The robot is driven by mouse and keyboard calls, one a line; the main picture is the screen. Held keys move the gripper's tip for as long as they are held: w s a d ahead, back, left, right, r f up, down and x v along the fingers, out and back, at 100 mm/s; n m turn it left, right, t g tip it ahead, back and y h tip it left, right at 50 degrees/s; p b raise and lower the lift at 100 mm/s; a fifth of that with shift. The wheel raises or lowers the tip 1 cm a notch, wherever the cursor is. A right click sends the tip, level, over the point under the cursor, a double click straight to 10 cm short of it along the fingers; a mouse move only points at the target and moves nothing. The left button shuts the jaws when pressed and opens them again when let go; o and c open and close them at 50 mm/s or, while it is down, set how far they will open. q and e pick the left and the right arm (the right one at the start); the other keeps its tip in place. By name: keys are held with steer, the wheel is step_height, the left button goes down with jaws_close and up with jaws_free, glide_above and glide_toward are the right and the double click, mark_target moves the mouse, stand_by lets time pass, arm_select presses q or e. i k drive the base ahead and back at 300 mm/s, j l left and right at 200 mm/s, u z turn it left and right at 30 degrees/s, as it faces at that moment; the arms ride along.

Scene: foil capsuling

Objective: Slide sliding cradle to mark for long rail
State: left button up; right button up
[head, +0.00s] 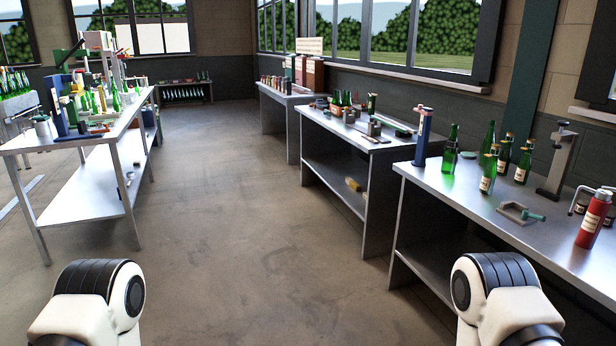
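I cannot pick out the sliding cradle, its rail or a mark for certain at this distance. A long steel table (68,198) stands at the left with a crowded top. On it are a grey and green machine (97,45), a blue upright piece (56,104) and several green bottles (116,100), too small to make out in detail. Only the white and black joints of my two arms show at the bottom left and bottom right. Neither gripper is in view, so nothing shows of what they hold.
A near right bench (455,195) carries green bottles (449,150), a clamp (520,213), a grey stand (556,165) and a red extinguisher-like bottle (592,220). Further benches (342,128) line the window wall. The concrete floor (235,225) between the tables is clear.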

mark_target(373, 131)
steer(key=i, duration=3.05)
